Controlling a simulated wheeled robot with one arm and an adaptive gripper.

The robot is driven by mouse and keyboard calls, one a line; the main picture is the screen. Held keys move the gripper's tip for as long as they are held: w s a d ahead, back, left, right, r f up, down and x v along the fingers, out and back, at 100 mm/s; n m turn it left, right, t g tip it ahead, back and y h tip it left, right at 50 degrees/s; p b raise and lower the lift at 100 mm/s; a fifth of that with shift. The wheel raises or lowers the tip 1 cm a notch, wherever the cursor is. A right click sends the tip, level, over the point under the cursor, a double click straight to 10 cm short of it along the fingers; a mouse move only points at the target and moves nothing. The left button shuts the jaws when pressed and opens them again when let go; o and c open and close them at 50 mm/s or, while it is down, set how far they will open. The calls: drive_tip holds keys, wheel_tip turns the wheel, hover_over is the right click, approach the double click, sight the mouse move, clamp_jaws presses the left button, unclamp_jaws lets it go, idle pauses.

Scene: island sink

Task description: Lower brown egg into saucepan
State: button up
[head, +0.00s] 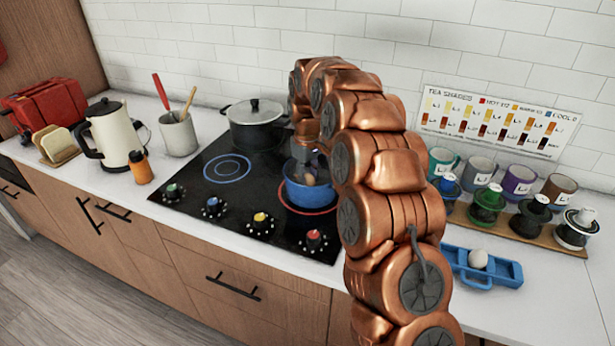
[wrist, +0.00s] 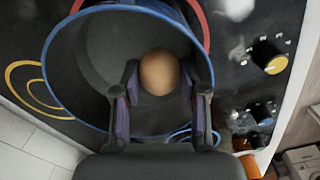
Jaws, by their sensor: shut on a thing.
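The blue saucepan (head: 309,193) stands on the red-ringed front right burner of the black cooktop. Its blue rim (wrist: 62,50) and dark grey inside fill much of the wrist view. The brown egg (wrist: 159,72) is held between the two fingers of my gripper (wrist: 160,84), within the outline of the pan's opening. In the head view the egg (head: 309,180) shows small at the pan's mouth, partly hidden by my gripper (head: 306,172). My gripper points down into the pan. I cannot tell whether the egg touches the pan's bottom.
A lidded dark pot (head: 254,124) stands behind on the cooktop (head: 222,198). Coloured knobs line its front edge. A blue tray (head: 497,272) with a white egg (head: 478,259) lies at the right, near mugs and a rack of canisters. A kettle (head: 112,136) stands left.

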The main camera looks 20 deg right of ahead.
drive_tip(key=shift+f+b, duration=0.55)
drive_tip(key=shift+f, duration=0.85)
idle(0.9)
drive_tip(key=o, duration=0.8)
drive_tip(key=shift+r, duration=0.1)
